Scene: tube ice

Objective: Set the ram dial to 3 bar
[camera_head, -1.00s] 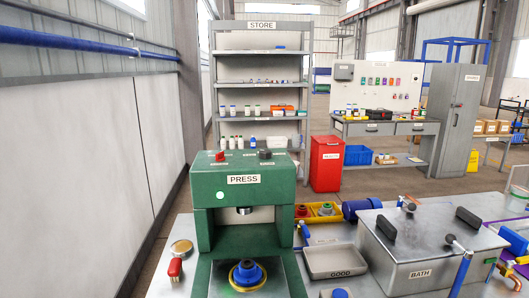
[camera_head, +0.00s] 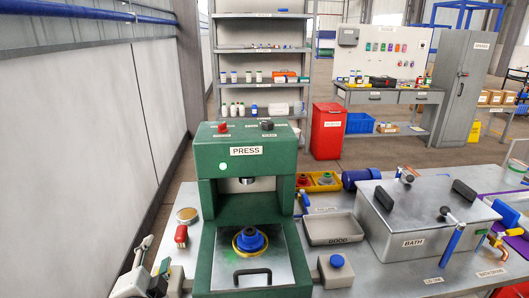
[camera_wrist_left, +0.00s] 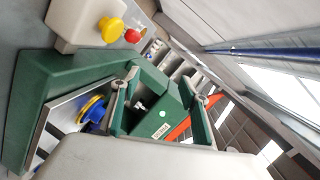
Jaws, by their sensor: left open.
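The green press (camera_head: 250,165) stands on the bench in the head view. A dark knob (camera_head: 267,125) sits on its top right, and a red knob (camera_head: 222,127) on its top left. The small labels and the dial's setting are too small to read. My left gripper (camera_head: 150,272) is low at the left, in front of the press and well below its top, apart from the knobs. In the left wrist view, its fingers (camera_wrist_left: 168,88) are spread and empty, with the press (camera_wrist_left: 158,115) beyond them. My right gripper does not show.
A blue part in a yellow ring (camera_head: 250,241) sits on the press's handled plate. A box with a blue button (camera_head: 336,262) is right of it. A yellow button (camera_wrist_left: 111,29) shows in the wrist view. The GOOD tray (camera_head: 333,228) and BATH tank (camera_head: 420,225) stand right.

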